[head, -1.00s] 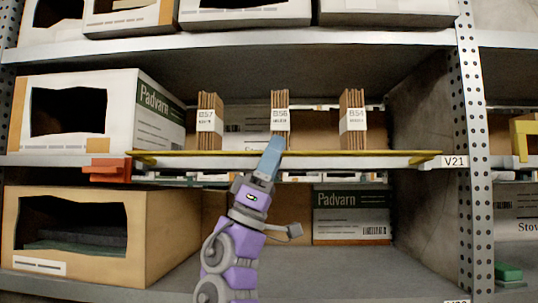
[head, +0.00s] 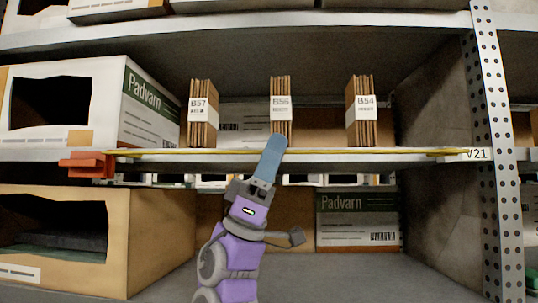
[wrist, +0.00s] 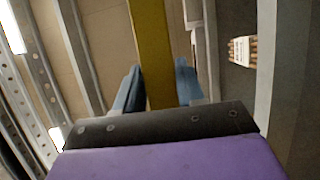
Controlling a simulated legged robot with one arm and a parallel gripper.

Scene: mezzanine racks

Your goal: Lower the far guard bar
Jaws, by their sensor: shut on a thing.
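A long yellow guard bar (head: 380,151) lies level along the front edge of the middle shelf. Its left end is beside an orange bracket (head: 87,165), and its right end is near the V21 label. My gripper (head: 275,142) has its blue fingers at about the middle of the bar. In the wrist view the yellow bar (wrist: 150,45) passes between the two blue fingers of my gripper (wrist: 157,82), which is shut on it. I cannot tell whether the bar's left end touches the bracket.
Bundles of brown cardboard labelled B57 (head: 202,115), B56 (head: 281,112) and B54 (head: 362,112) stand upright behind the bar. A white Padvarn box (head: 150,110) is at left. An open brown box (head: 120,235) stands below. A perforated post (head: 491,130) rises at right.

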